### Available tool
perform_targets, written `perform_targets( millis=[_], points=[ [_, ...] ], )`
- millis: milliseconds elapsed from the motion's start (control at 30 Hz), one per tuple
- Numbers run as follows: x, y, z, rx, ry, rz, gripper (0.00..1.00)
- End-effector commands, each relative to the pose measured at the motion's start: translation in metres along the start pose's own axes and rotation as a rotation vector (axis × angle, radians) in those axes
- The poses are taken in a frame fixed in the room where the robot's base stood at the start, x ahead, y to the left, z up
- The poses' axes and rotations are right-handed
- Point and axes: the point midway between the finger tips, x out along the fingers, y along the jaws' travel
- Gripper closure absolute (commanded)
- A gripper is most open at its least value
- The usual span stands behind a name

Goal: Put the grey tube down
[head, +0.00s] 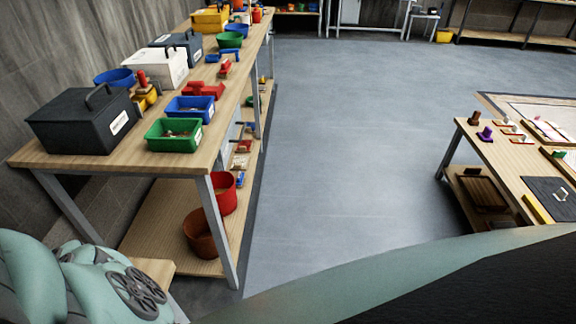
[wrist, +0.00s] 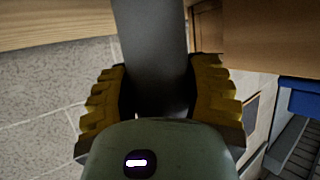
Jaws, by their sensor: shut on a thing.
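In the wrist view, my gripper (wrist: 163,100) has its two yellow, ridged fingers on either side of the grey tube (wrist: 152,45). The tube is smooth and dark grey and runs from between the fingers up to the top edge of the picture. My gripper is shut on it. The tube's lower part is hidden behind the gripper body, and its far end is cut off by the picture edge. The head view shows neither the fingers nor the tube.
A long wooden bench (head: 90,160) at left carries a dark toolbox (head: 82,122), a green bin (head: 174,135) and a blue bin (head: 191,108). A lower table (head: 500,155) with small items stands at right. Clear grey floor (head: 340,150) lies between them.

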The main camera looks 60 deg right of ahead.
Motion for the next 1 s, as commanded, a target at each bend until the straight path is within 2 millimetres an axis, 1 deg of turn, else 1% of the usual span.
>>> perform_targets(
  millis=[100,133,367,400,767,867,1000],
  points=[
    [0.002,-0.001,0.003,0.0,0.0,-0.001,0.85],
    [0.002,-0.001,0.003,0.0,0.0,-0.001,0.44],
    [0.001,-0.001,0.003,0.0,0.0,-0.002,0.2],
    [0.001,-0.001,0.003,0.0,0.0,-0.001,0.18],
    [-0.002,0.0,0.0,0.0,0.0,-0.001,0.18],
    [-0.01,0.001,0.0,0.0,0.001,0.0,0.18],
    [-0.025,0.001,0.001,0.001,-0.001,-0.001,0.18]
  ],
)
